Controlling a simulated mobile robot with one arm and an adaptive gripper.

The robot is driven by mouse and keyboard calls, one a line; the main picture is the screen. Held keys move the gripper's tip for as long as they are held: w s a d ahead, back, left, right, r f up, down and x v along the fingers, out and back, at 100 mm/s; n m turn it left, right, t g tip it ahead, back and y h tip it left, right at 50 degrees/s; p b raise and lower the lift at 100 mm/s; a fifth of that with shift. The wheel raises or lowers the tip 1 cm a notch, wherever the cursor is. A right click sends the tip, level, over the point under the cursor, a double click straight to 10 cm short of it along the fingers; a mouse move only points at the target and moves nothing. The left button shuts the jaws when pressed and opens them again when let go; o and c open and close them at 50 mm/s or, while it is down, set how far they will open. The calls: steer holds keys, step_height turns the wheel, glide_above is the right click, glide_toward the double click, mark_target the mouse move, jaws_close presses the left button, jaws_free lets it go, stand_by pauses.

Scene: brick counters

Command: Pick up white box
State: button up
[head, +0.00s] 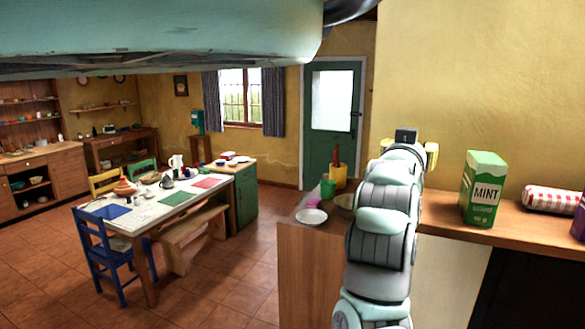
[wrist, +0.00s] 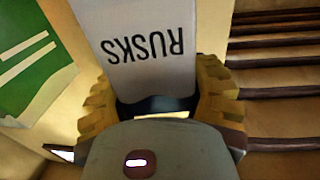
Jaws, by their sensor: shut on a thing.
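The white box (wrist: 140,25) marked RUSKS shows in the wrist view, with its lettering upside down. My gripper (wrist: 158,95) has its yellow fingers on both sides of the box and is shut on it.
A green and white MINT box (head: 484,188) stands on the wooden counter (head: 515,222), right of my arm. A red checked bundle (head: 552,199) lies farther right. A white plate (head: 311,217), a green cup (head: 328,188) and a yellow utensil pot (head: 341,176) stand left of my arm.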

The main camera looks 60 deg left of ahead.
steer(key=shift+r+b, duration=3.85)
steer(key=shift+r, duration=0.95)
steer(key=shift+s, duration=0.1)
